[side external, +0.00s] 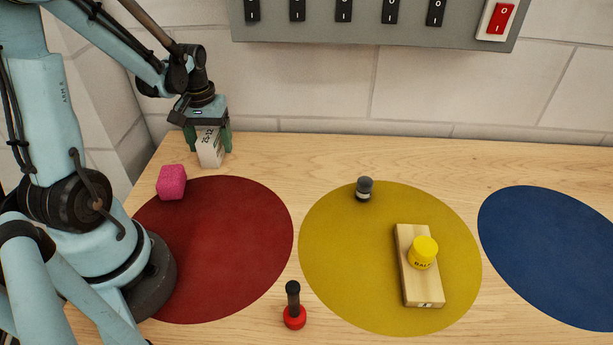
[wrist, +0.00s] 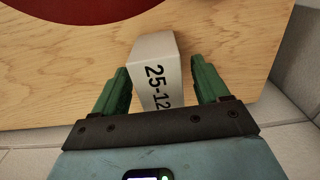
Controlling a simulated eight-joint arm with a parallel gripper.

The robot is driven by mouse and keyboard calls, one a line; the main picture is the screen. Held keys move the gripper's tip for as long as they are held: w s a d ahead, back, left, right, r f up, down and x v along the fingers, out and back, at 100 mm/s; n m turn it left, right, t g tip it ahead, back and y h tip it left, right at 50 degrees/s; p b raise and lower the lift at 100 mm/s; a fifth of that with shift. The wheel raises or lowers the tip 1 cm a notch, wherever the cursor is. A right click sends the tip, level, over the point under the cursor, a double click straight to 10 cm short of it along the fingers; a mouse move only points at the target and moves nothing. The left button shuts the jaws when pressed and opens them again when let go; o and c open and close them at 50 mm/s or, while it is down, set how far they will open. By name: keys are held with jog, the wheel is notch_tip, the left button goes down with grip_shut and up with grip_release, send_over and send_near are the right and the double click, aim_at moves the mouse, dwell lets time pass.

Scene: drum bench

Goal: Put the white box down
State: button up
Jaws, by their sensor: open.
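The white box (side external: 210,150) stands on the wooden bench near its back left edge, with "25-12" printed on it. It also shows in the wrist view (wrist: 157,70), between the green fingers. My gripper (side external: 209,146) is above and around the box, one finger on each side. In the wrist view my gripper (wrist: 160,88) is open, with a gap on the right side of the box and a smaller one on the left. The box's base appears to rest on the bench.
A red-based plunger (side external: 294,316) stands in front. The blue disc (side external: 550,255) is clear.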

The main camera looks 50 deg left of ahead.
aim_at(209, 135)
notch_tip(209, 135, up, 11)
jog(key=shift+d+r, duration=0.1)
jog(key=w+d+m+t, duration=0.1)
jog(key=d+m+t, duration=0.6)
jog(key=d, duration=1.1)
jog(key=shift+w+d+r+m, duration=0.2)
jog(key=shift+w+d+m, duration=0.15)
jog(key=shift+m, duration=0.65)
